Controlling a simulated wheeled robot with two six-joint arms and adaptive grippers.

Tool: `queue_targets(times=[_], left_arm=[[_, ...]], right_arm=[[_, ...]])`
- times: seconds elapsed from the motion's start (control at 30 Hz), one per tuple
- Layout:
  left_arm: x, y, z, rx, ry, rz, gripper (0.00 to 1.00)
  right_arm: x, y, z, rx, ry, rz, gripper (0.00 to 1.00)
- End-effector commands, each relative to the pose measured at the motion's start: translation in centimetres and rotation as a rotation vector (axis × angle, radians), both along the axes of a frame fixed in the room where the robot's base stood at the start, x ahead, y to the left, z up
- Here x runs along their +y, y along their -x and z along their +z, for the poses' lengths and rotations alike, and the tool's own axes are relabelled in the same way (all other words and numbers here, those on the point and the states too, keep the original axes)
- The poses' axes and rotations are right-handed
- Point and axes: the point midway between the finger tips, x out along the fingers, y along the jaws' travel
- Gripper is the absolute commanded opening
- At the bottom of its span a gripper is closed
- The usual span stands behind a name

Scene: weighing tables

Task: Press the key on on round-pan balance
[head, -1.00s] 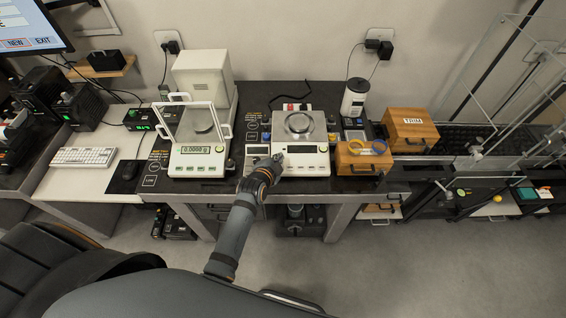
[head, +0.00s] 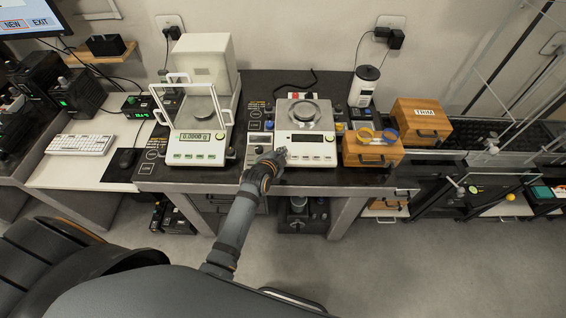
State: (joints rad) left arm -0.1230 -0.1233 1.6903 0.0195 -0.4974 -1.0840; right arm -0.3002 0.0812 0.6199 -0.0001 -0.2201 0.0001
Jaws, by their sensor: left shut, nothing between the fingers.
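The round-pan balance (head: 318,159) is white and stands at the middle of the dark table. Its round metal pan (head: 304,111) is on top, empty as far as I can see. Its display (head: 313,138) looks dark, with small keys below it. My left gripper (head: 281,154) is shut and empty, with its fingertips at the front left edge of this balance. It hides the left end of the key panel. I cannot tell whether it touches a key. My right gripper is not in view.
A balance with a glass draft shield (head: 206,158) stands to the left with a lit green display. A wooden drawer box (head: 372,157) with rolls of tape (head: 367,133) and a TRIM box (head: 421,121) stand to the right. A grey jar device (head: 364,86) stands behind.

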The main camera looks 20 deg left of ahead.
Motion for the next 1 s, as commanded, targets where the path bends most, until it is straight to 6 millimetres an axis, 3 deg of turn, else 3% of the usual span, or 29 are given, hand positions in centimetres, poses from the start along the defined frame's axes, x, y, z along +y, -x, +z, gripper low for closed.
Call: queue_targets(times=[0.03,0.23,1.0], left_arm=[[0.1,-0.2,-1.3,0.000,-0.001,0.000,0.00],[0.2,-0.8,-2.8,0.000,0.000,0.000,0.00],[0.2,-0.9,-2.8,0.000,0.000,0.000,0.00]], right_arm=[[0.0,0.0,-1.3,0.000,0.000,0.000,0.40],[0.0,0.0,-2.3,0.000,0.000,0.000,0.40],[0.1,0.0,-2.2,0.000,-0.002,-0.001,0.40]])
